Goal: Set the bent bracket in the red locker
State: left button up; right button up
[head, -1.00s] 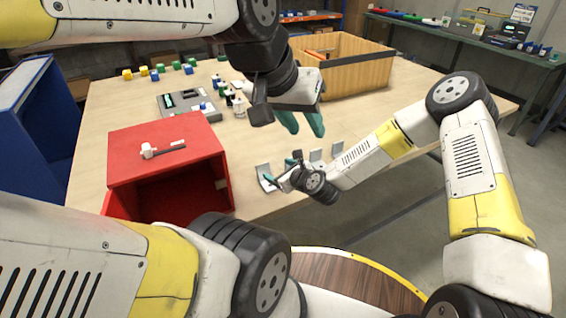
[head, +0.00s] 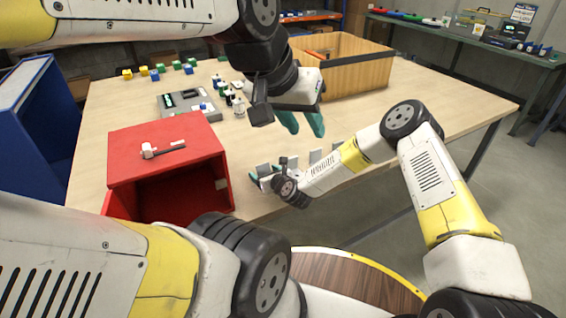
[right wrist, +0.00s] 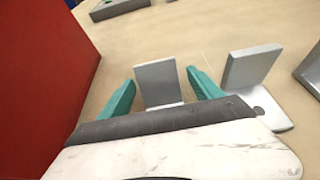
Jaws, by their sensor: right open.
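The red locker (head: 122,170) stands on the table at the left, its dark open front facing me. Several grey L-shaped bent brackets stand in a row right of it; the nearest bracket (head: 264,170) is partly hidden by my right gripper (head: 262,178). In the right wrist view, my right gripper (right wrist: 162,95) is open, with one upright bracket plate (right wrist: 157,82) between its teal fingers and gaps on both sides. A second bracket (right wrist: 252,68) stands just right of the fingers. My left gripper (head: 302,123) is open and empty above the table, its fingers pointing down.
A white-headed hammer (head: 165,149) lies on the locker's top. Behind are a grey panel (head: 190,103), small coloured blocks (head: 157,72) and a wooden crate (head: 350,75). The red wall (right wrist: 40,80) is close left of my right gripper. The table's right side is clear.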

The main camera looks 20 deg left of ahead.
jog(key=shift+c, duration=0.2)
jog(key=c, duration=1.5)
grip_shut()
jog(key=shift+r, duration=0.2)
